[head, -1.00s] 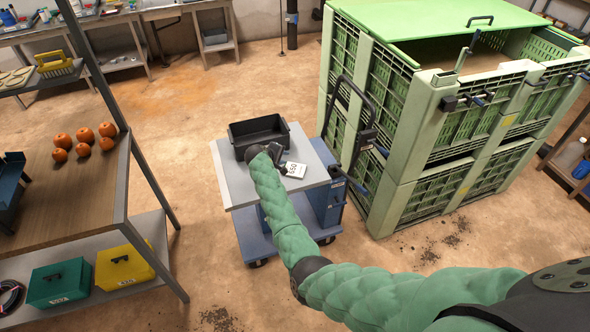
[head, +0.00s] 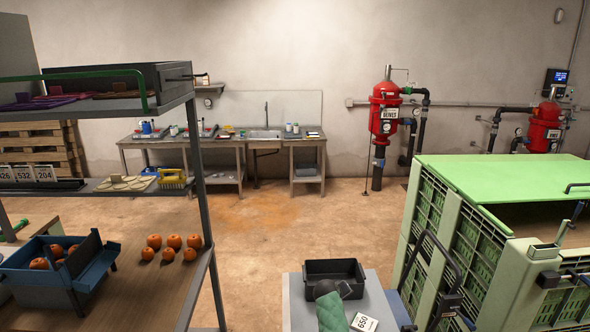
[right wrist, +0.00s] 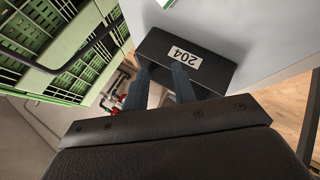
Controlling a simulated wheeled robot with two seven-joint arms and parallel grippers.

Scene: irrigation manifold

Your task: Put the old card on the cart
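A white card marked 650 (head: 364,322) lies flat on the grey top of the cart (head: 384,301). A black open bin (head: 350,270) stands on the cart behind it. My right gripper (right wrist: 161,88) is open, its two blue-grey fingers apart with nothing between them. My left gripper is not in view.
Green crates (head: 470,240) stand close to the cart's right, beside its dark handle (head: 425,240). A shelf rack on the left carries cards 426, 532 and 204 (head: 43,174), and several orange fruits (head: 174,241). Floor between rack and cart is free.

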